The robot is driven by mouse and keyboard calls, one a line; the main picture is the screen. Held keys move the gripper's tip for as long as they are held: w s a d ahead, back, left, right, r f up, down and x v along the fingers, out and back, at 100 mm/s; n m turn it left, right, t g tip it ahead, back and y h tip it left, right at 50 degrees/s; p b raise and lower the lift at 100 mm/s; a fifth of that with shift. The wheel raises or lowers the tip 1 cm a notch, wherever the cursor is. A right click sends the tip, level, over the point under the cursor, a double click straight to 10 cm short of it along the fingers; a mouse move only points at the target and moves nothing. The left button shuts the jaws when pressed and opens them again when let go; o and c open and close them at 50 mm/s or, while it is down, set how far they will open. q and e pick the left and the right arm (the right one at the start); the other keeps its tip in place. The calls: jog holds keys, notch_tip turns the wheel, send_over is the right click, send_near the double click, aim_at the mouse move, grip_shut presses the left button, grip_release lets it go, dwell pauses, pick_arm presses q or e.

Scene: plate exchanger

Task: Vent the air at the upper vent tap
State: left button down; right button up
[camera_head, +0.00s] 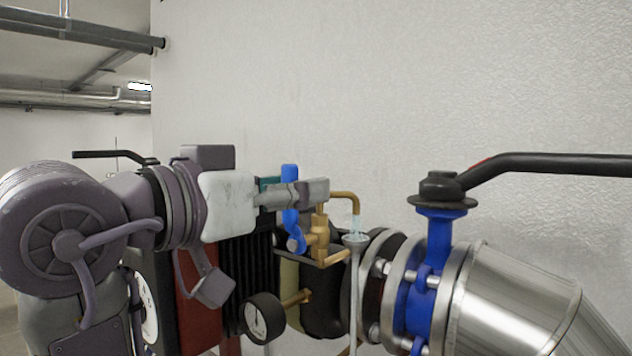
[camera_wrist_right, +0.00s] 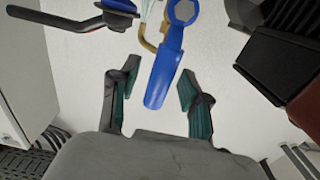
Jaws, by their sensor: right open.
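The upper vent tap has a blue lever (camera_head: 289,218) that stands upright beside a brass valve body (camera_head: 318,234). A bent brass spout (camera_head: 349,197) points down over a small funnel (camera_head: 355,239). A pale, clear streak that looks like water (camera_head: 355,224) shows between spout and funnel. My right gripper (camera_head: 312,191) is at the lever's upper part and partly hides it. In the right wrist view my gripper (camera_wrist_right: 157,90) is open, with the lever's blue end (camera_wrist_right: 163,80) between its fingers, apart from both. My left gripper is not in view.
A large black-handled valve (camera_head: 440,190) with a blue body stands at right, on a flanged silver pipe (camera_head: 510,300). A round gauge (camera_head: 262,318) sits below the tap. The black plate pack (camera_head: 250,270) is behind my arm. A white wall (camera_head: 400,90) closes the back.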

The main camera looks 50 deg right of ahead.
jog(key=shift+d, duration=0.25)
jog(key=shift+s+a+r, duration=0.1)
jog(key=shift+a, duration=0.45)
jog(key=shift+d, duration=0.15)
grip_shut()
